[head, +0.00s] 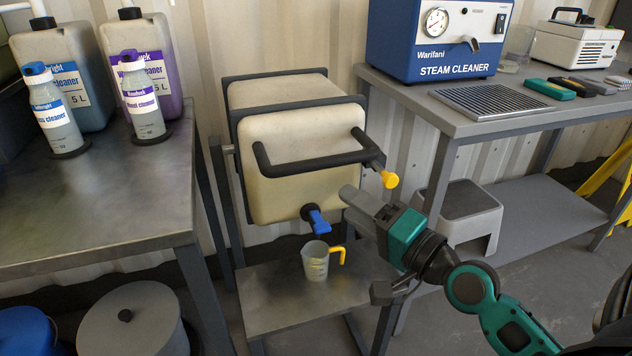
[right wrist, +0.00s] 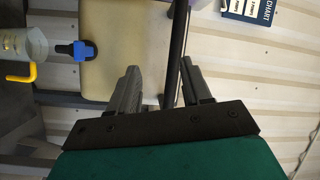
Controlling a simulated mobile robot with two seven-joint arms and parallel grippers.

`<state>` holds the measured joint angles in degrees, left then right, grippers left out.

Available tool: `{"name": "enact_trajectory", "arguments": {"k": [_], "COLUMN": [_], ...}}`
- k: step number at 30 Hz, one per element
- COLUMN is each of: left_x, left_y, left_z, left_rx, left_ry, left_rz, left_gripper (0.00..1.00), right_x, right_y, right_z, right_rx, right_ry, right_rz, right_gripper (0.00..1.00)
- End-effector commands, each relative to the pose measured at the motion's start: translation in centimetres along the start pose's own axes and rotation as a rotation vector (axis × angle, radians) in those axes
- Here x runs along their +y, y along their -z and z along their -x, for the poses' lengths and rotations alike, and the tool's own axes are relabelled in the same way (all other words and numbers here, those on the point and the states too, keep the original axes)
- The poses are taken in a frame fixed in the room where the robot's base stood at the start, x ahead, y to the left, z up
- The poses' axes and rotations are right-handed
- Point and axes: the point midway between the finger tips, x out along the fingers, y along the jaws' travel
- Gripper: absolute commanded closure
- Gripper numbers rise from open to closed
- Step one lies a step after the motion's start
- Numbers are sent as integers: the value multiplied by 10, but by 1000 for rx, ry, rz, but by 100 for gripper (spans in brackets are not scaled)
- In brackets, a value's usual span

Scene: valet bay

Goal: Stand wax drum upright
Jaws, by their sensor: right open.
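The wax drum (head: 295,180) is a cream box-shaped container in a dark tilting frame, leaning forward. A black bar handle (head: 312,158) crosses its front, with a yellow knob (head: 389,179) near the right end. A blue tap (head: 317,219) is low on its face. In the right wrist view the drum (right wrist: 120,45) and blue tap (right wrist: 78,51) show at upper left. My right gripper (head: 347,204) is open and empty, just right of the drum and below the handle. In the right wrist view a dark bar (right wrist: 177,45) runs between its fingers (right wrist: 160,82), apparently untouched. My left gripper is out of view.
A measuring jug (head: 315,262) with a yellow handle stands on the low shelf (head: 265,300) under the tap. A bench (head: 100,210) with bottles is at left. A bench (head: 440,120) with a steam cleaner (head: 430,45) is at right, a grey step stool (head: 470,205) below.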

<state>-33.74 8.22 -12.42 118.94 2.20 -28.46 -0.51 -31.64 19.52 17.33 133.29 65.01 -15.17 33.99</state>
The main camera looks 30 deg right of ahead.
Motion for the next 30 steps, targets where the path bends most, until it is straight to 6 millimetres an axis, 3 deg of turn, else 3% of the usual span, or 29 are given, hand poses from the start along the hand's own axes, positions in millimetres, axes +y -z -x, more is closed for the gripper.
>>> {"name": "enact_trajectory", "arguments": {"k": [1,4,13,19,30], "left_x": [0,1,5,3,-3], "left_y": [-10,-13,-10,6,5], "left_z": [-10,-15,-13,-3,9], "left_rx": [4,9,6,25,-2], "left_ry": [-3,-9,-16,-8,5], "left_rz": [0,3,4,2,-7], "left_gripper": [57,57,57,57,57], "right_x": [7,2,-10,-17,-22], "right_y": [1,8,19,22,25], "right_z": [5,11,12,-13,-74], "right_rx": [13,35,57,56,56], "right_ry": [32,85,136,137,136], "right_rz": [-53,-152,-249,-249,-248], "right_gripper": [52,52,52,52,52]}}
